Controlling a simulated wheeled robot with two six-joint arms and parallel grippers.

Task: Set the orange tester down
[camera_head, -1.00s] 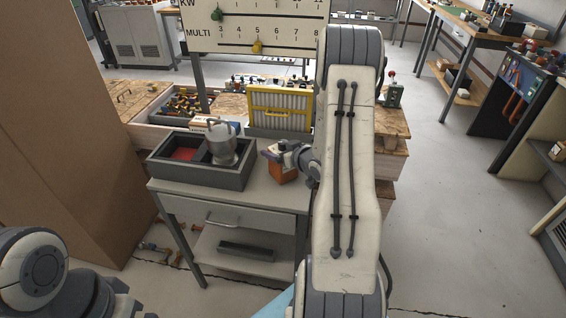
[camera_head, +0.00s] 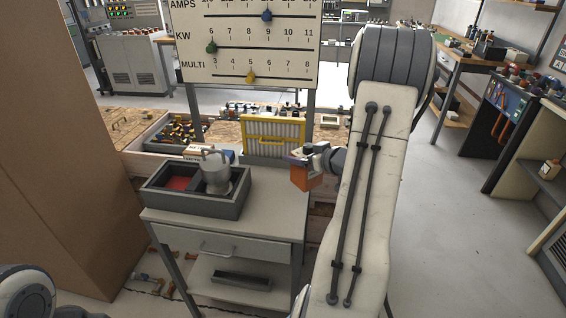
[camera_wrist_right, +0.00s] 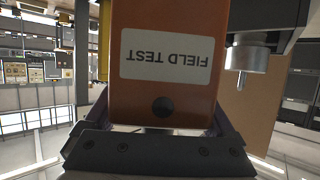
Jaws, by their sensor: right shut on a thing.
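The orange tester (camera_head: 305,178) is held in my right gripper (camera_head: 308,160), which is shut on it. In the head view it hangs in the air near the right edge of the grey cart top (camera_head: 270,205). In the right wrist view the tester (camera_wrist_right: 163,85) fills the middle, with a white "FIELD TEST" label that reads upside down, between the jaws (camera_wrist_right: 158,145). The gripper's fingertips are partly hidden in the head view. My left gripper is out of view; only part of my left arm shows at the lower left.
A dark two-compartment tray (camera_head: 196,202) with a metal canister (camera_head: 217,172) stands on the cart's left part. The cart top right of the tray is bare. A large brown panel (camera_head: 60,150) stands at the left.

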